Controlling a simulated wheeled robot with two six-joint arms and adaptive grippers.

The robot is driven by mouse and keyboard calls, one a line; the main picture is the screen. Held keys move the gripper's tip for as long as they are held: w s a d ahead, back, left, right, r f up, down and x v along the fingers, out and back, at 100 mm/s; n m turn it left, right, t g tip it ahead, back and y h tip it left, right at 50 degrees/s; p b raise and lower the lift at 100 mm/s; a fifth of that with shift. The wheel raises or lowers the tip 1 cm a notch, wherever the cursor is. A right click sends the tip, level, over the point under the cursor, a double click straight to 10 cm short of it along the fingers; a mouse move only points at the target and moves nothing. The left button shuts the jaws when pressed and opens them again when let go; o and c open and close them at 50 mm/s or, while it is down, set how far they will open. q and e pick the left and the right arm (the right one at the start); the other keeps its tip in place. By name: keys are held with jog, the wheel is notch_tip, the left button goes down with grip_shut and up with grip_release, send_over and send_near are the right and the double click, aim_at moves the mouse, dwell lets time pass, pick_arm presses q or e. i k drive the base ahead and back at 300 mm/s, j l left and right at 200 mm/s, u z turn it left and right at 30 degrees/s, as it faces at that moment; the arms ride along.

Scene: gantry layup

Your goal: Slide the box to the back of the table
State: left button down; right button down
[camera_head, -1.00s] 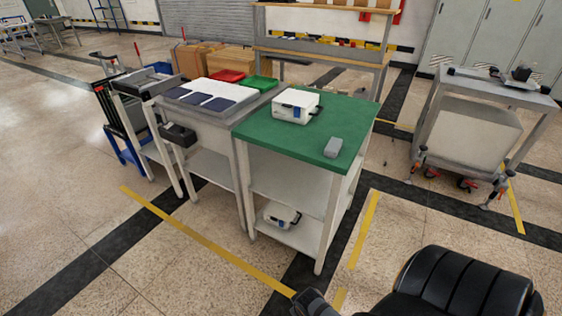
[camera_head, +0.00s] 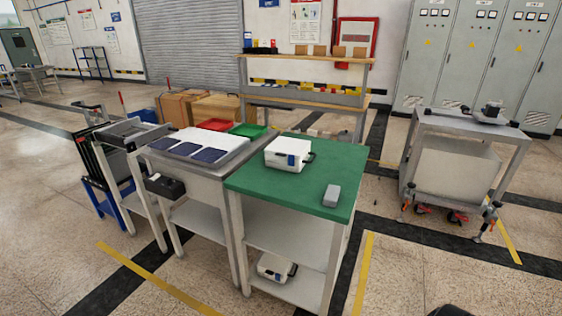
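A white box (camera_head: 287,155) with a dark blue patch and a dark handle on its right side stands upright on the green-topped table (camera_head: 255,182), left of the middle of the top. A smaller grey block (camera_head: 331,195) lies near the table's front right part, apart from the box. A second white box (camera_head: 274,268) sits on the table's lower shelf. Neither of my grippers shows in this view. A small black rounded shape at the bottom edge is only partly visible.
A grey table with dark blue panels (camera_head: 205,154) stands against the green table's left side. Red (camera_head: 215,125) and green (camera_head: 247,130) trays lie behind. A grey cart (camera_head: 470,125) stands at right. Floor in front is clear.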

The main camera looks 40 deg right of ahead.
aim_at(276, 162)
jog(key=i+j+z, duration=0.9)
jog(key=j+z, duration=0.15)
jog(key=j, duration=0.2)
